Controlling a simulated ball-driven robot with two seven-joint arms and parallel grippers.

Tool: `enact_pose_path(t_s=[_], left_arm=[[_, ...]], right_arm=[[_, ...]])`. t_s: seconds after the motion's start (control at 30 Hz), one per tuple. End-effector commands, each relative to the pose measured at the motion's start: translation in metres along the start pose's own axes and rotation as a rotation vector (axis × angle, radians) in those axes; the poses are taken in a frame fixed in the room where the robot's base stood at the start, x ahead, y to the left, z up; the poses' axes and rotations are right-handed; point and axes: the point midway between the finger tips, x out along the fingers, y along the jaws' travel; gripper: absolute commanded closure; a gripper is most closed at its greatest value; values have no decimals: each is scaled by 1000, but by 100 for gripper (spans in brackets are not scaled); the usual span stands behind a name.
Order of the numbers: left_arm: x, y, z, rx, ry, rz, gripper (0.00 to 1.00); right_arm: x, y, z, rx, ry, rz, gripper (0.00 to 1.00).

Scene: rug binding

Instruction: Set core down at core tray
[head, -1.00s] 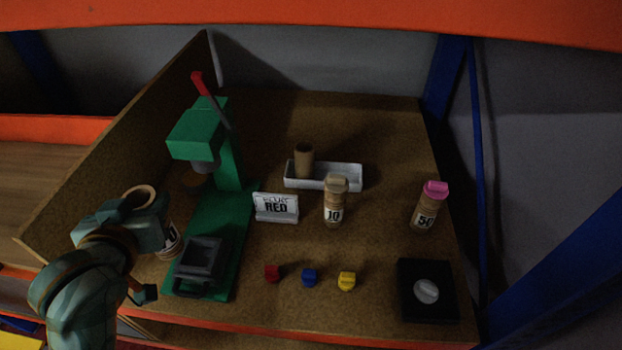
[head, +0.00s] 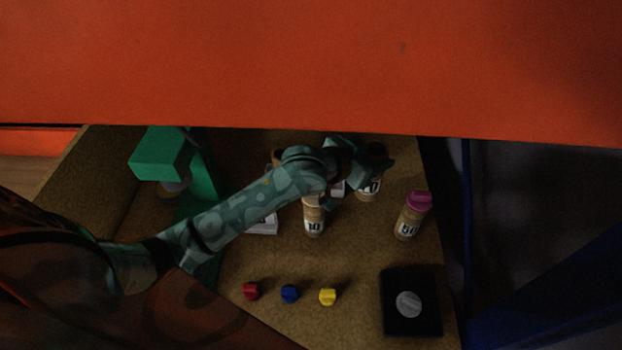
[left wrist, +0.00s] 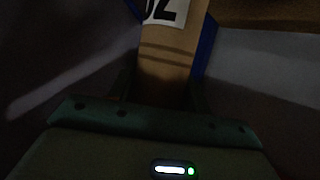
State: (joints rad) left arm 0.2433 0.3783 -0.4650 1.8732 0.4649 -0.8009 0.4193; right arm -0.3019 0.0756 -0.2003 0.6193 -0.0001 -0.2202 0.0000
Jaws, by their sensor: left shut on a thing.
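My left gripper (head: 362,166) is shut on a tan cylindrical core (head: 369,191) with a white number label. In the left wrist view the core (left wrist: 168,60) runs up from between the fingers, its label partly cut off. In the head view the held core is just right of the white core tray (head: 338,189). Most of the tray is hidden behind my left arm; only a bit of its right end shows. Another brown core (head: 277,157) stands at the tray's left end, mostly covered. I cannot tell the held core's height. My right gripper is not in view.
A tan container labelled 10 (head: 314,220) stands in front of the tray. A pink-capped container labelled 50 (head: 411,217) stands right. Red (head: 251,291), blue (head: 289,294) and yellow (head: 327,297) pieces lie in front. A green press (head: 160,155) stands left; an orange beam (head: 300,60) crosses above.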

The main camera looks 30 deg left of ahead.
Motion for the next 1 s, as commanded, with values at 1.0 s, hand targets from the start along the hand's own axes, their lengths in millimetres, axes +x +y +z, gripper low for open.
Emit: enact_pose_path(t_s=[1.0], left_arm=[[47, -163, 97, -27, -15, -85, 93]], right_arm=[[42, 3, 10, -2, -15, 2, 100]])
